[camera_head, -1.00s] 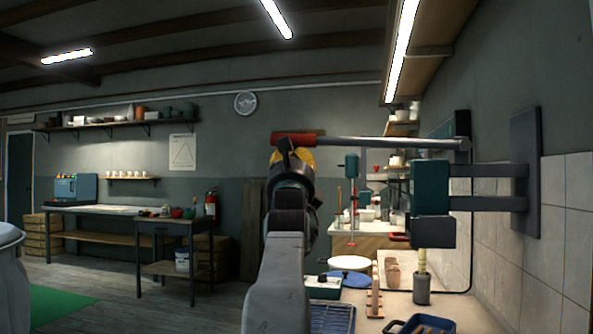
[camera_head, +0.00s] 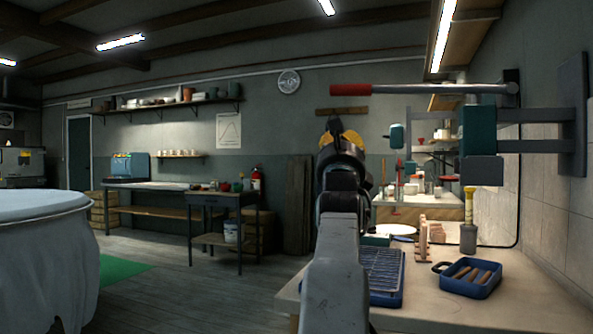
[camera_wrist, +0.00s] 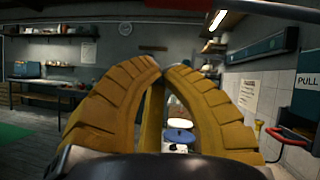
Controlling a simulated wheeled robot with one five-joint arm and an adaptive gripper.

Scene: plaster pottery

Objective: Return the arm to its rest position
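My gripper (camera_head: 338,124) points away from me at the end of my raised arm, in the middle of the head view. In the wrist view its two yellow ribbed fingers (camera_wrist: 161,66) lean together and appear to meet at the tips. Nothing shows held between them. Through the gap below the tips I see only distant items on the bench. The gripper is in the air, to the left of and below the red-handled lever (camera_head: 350,89) in the head view.
Below are a bench (camera_head: 440,318), a blue rack (camera_head: 385,278) beside my arm and a blue tray (camera_head: 470,278) of brown pieces. A cloth-covered round table (camera_head: 45,235) stands left. Open floor lies between.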

